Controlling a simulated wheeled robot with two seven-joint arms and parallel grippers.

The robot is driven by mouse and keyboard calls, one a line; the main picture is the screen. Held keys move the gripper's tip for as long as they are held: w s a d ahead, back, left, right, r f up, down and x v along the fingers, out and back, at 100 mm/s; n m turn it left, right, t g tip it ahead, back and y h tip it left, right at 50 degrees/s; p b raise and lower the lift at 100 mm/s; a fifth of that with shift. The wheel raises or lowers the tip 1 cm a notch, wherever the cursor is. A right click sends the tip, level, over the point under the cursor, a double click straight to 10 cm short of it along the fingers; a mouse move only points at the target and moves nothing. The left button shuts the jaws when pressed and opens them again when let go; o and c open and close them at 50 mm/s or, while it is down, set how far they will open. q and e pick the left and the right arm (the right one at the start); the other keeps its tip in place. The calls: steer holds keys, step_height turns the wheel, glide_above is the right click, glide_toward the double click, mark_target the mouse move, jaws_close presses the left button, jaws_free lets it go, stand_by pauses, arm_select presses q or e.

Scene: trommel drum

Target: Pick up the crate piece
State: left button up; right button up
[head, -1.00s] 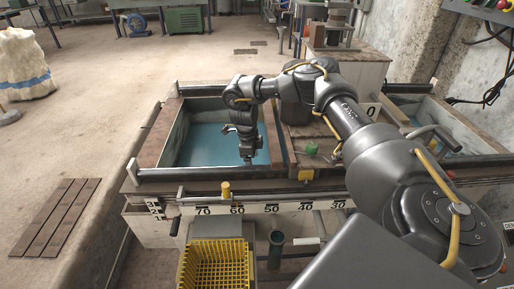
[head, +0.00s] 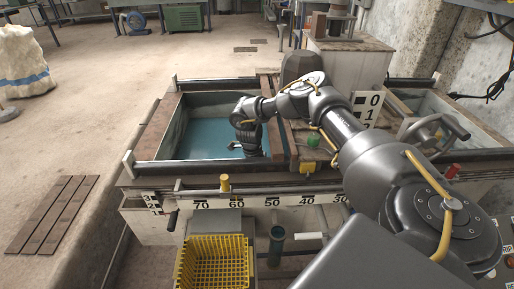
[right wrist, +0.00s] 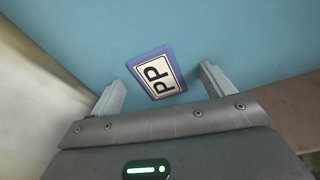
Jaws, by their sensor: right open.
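In the right wrist view, a flat blue-violet piece (right wrist: 151,58) with a white label reading "PP" lies over the blue floor of a tank, tilted in the picture. It looks like the crate piece. My right gripper (right wrist: 162,78) is open, with one finger on each side of the piece's near end. Nothing is gripped, and I cannot tell the remaining height. My left gripper is not in view.
A yellow basket (head: 213,262) stands in front of the tank. A front rail (head: 200,167) and wooden boards (head: 158,128) edge the tank. In the right wrist view, a pale wall (right wrist: 40,85) is close on the left and a brown edge (right wrist: 295,115) is at right.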

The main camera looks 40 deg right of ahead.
steer(key=shift+f, duration=0.2)
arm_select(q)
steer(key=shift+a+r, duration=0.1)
arm_select(e)
steer(key=c, duration=1.1)
steer(key=shift+r, duration=0.1)
steer(key=shift+c, duration=0.2)
